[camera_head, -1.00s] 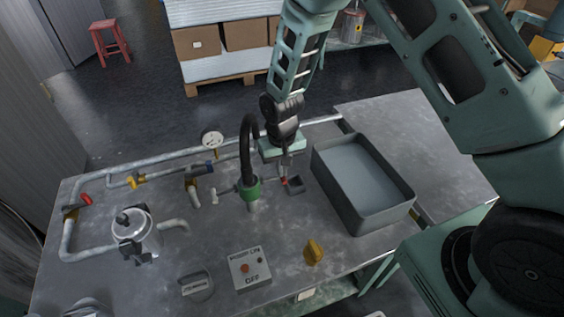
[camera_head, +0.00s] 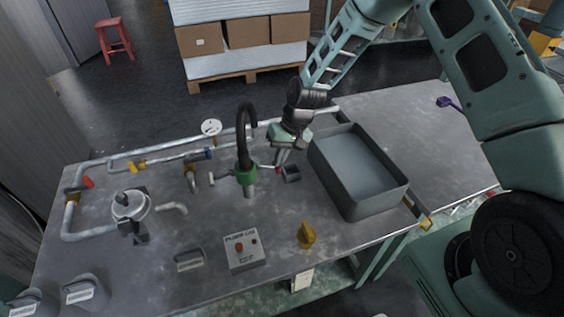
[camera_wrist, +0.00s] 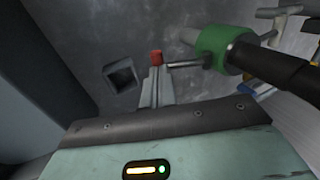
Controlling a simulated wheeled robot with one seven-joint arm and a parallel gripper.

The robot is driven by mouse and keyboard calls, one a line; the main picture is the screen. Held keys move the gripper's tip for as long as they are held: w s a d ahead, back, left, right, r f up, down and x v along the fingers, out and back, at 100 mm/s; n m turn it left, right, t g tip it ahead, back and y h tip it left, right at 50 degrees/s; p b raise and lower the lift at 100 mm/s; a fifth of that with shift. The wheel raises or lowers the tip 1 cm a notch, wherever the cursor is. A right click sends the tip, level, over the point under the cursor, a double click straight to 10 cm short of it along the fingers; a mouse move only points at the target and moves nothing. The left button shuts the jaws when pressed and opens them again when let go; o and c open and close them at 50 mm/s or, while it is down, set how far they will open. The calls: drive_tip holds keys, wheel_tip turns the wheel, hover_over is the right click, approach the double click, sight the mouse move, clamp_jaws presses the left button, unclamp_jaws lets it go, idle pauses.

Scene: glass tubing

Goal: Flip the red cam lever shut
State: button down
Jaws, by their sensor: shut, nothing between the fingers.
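The green collar (camera_head: 245,177) sits at the lower end of a black hose. A thin metal lever with a red tip (camera_head: 277,170) sticks out from its right side. In the wrist view the lever's red tip (camera_wrist: 156,57) is just beyond my fingertips, and the green collar (camera_wrist: 213,46) is to its right. My gripper (camera_head: 281,162) is shut and empty, its fingers at the lever's red end; they also show in the wrist view (camera_wrist: 156,78). I cannot tell whether they touch it.
A small dark square cup (camera_head: 291,174) stands right of the lever. A large grey bin (camera_head: 360,200) is close behind it on the right. Pipes, a gauge (camera_head: 211,127) and a switch box (camera_head: 243,251) occupy the left and front of the table (camera_head: 330,240).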

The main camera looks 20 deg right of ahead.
wheel_tip(320, 180, down, 4)
drive_tip(key=y+b, duration=0.4)
drive_tip(key=y, duration=0.1)
drive_tip(key=shift+a+r+y, duration=0.1)
drive_tip(key=shift+y, duration=0.3)
drive_tip(key=shift+r, duration=0.4)
drive_tip(key=shift+r+p, duration=0.65)
drive_tip(key=shift+p, duration=0.1)
